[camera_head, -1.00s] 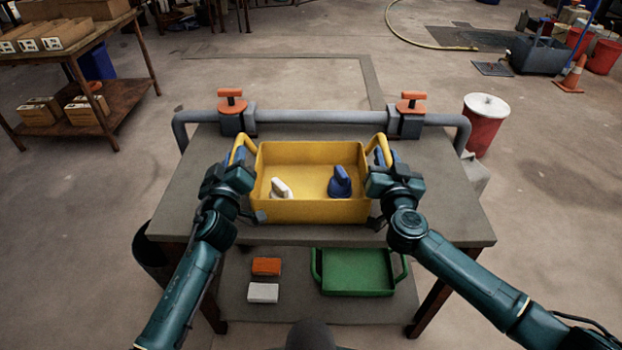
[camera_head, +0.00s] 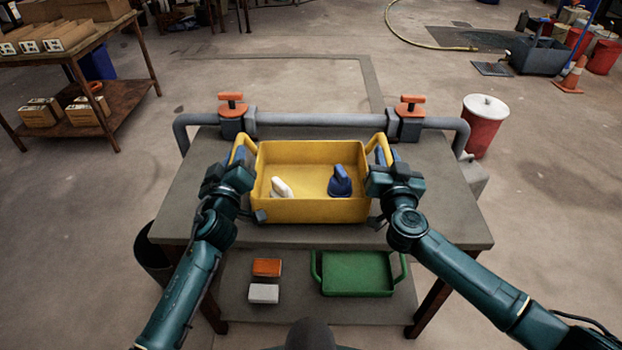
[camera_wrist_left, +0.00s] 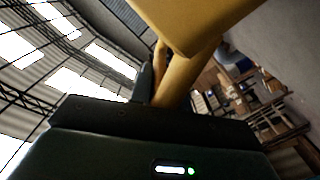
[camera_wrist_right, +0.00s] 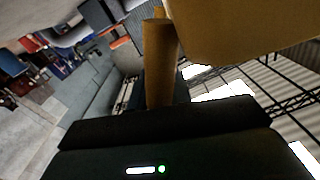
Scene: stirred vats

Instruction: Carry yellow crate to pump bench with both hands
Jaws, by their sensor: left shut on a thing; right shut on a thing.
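The yellow crate (camera_head: 312,211) is in the middle of the head view, over the grey-topped bench (camera_head: 440,212) that carries a pipe with two orange-handled valves. A white item (camera_head: 281,188) and a blue item (camera_head: 340,182) are inside it. My left gripper (camera_head: 238,165) is shut on the crate's left handle, which also shows in the left wrist view (camera_wrist_left: 178,78). My right gripper (camera_head: 380,165) is shut on the right handle, which also shows in the right wrist view (camera_wrist_right: 160,65). Whether the crate's base touches the bench top is hard to tell.
The grey pipe (camera_head: 320,118) runs along the bench's far edge. A green tray (camera_head: 357,273), an orange block (camera_head: 267,267) and a white block (camera_head: 263,293) are on the lower shelf. A red drum (camera_head: 484,128) stands at right. A box-laden table (camera_head: 92,50) stands at left.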

